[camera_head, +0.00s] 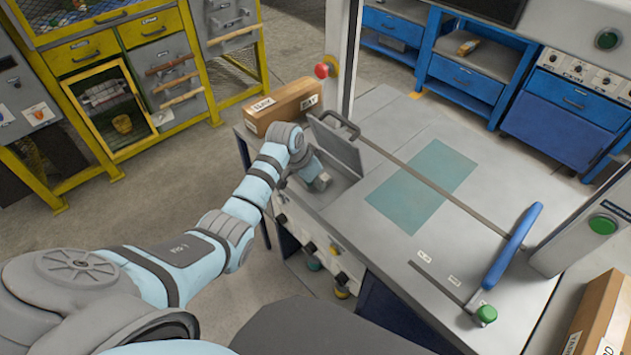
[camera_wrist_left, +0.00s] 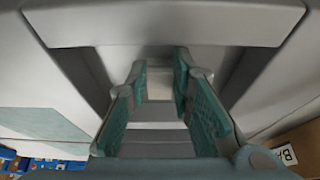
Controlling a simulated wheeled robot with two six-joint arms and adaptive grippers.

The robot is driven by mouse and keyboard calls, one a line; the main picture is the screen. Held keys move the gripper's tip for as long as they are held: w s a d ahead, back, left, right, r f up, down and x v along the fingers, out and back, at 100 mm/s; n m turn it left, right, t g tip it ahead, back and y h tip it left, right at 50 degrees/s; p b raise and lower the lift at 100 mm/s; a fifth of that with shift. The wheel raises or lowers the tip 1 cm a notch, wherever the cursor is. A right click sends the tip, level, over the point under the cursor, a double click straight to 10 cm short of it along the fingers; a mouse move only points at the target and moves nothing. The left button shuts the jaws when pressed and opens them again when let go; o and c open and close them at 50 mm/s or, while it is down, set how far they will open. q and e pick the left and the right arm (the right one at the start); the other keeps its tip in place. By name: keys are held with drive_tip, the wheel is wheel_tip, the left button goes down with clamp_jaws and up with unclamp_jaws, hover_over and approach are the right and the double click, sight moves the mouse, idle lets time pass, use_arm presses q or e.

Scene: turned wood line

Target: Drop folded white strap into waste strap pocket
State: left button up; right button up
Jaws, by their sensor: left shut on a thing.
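My left gripper (camera_head: 320,182) is low over the left part of the grey bench, just in front of a raised grey flap (camera_head: 336,146). The recess by this flap looks like the waste strap pocket, but my arm hides much of it and I see no label. In the left wrist view, the teal-padded fingers of the left gripper (camera_wrist_left: 161,72) are closed on a small pale piece (camera_wrist_left: 159,88), apparently the folded white strap. Its folds cannot be made out. My right gripper is not in view.
A long cardboard box (camera_head: 283,106) lies at the bench's far left corner. A teal mat (camera_head: 422,186) lies on the bench. A long bar with a blue handle (camera_head: 513,245) crosses it. Another cardboard box (camera_head: 598,318) stands at lower right.

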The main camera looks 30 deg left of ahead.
use_arm(q)
drive_tip(key=shift+w+r, duration=0.15)
drive_tip(key=shift+r, duration=0.05)
drive_tip(key=shift+c, duration=0.3)
drive_tip(key=shift+f, duration=0.1)
drive_tip(key=shift+f, duration=0.2)
drive_tip(key=o, duration=0.8)
drive_tip(key=shift+o, duration=0.2)
